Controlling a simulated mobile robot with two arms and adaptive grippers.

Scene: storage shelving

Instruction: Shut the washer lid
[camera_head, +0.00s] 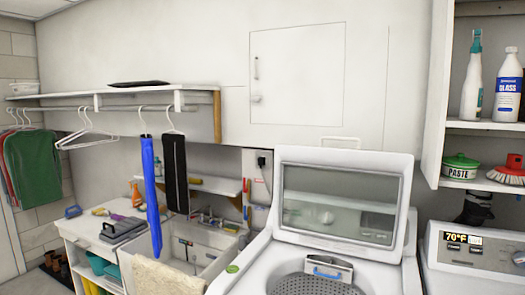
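The white top-loading washer (250,277) stands at the lower middle right of the head view. Its lid (345,157) is raised and leans back, with a glass window in a white frame. The drum opening (316,285) shows below it, with a perforated metal rim cut off by the bottom edge. A small metal and blue part (328,268) sits at the back of the opening. Neither of my grippers shows in this view.
A second machine with a lit display (464,238) stands at the right, below shelves with bottles (508,88). A sink (203,243) with a draped towel (165,277) is left of the washer. A clothes rail (110,107) hangs above.

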